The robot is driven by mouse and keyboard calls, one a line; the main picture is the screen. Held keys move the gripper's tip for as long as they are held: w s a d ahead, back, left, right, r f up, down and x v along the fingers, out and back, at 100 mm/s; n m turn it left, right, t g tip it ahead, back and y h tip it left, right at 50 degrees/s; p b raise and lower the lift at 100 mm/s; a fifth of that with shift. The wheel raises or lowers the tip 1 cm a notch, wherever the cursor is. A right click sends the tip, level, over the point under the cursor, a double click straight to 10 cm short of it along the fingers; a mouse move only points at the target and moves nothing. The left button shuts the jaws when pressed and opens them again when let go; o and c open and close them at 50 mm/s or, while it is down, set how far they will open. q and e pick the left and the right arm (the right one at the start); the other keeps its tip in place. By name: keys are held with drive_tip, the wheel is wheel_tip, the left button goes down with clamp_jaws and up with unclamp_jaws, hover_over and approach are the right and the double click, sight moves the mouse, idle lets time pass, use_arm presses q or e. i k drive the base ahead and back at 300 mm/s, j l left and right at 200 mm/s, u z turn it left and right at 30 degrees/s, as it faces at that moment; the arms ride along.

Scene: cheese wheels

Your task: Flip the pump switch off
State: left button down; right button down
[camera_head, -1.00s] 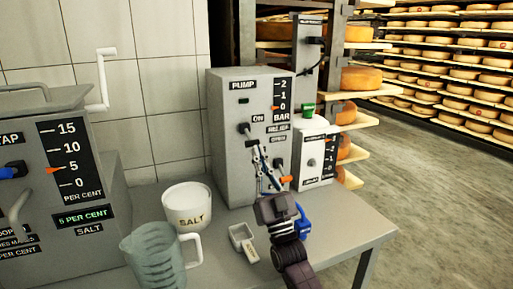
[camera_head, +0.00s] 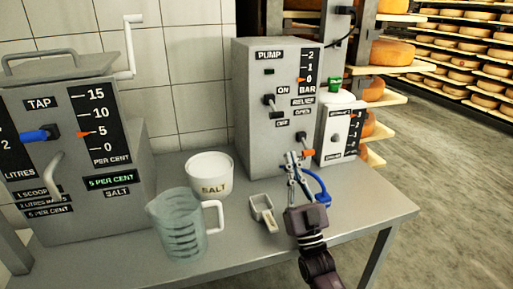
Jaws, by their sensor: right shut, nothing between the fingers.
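The grey pump box (camera_head: 252,135) stands at the back of the table. Its switch (camera_head: 270,103) is on the front, between the ON and OFF labels, with its lever slanting down toward OFF. The small lamp (camera_head: 269,72) under the PUMP label looks dark. My right gripper (camera_head: 291,156) is shut and empty, below the switch and apart from it, in front of the lower part of the box. A lower lever (camera_head: 304,141) with an orange pointer is close to the fingertips. My left gripper is not in view.
A salt tub (camera_head: 210,172), a clear jug (camera_head: 178,225) and a scoop (camera_head: 263,208) stand left of my right gripper. A blue part (camera_head: 321,186) shows behind it. The brine tap unit (camera_head: 60,150) is at left; a smaller white-topped unit (camera_head: 335,125) is right of the pump.

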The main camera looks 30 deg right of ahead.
sight(274, 110)
drive_tip(key=k+j, duration=0.2)
drive_tip(key=k, duration=0.3)
drive_tip(key=k+j, duration=0.15)
drive_tip(key=k, duration=0.35)
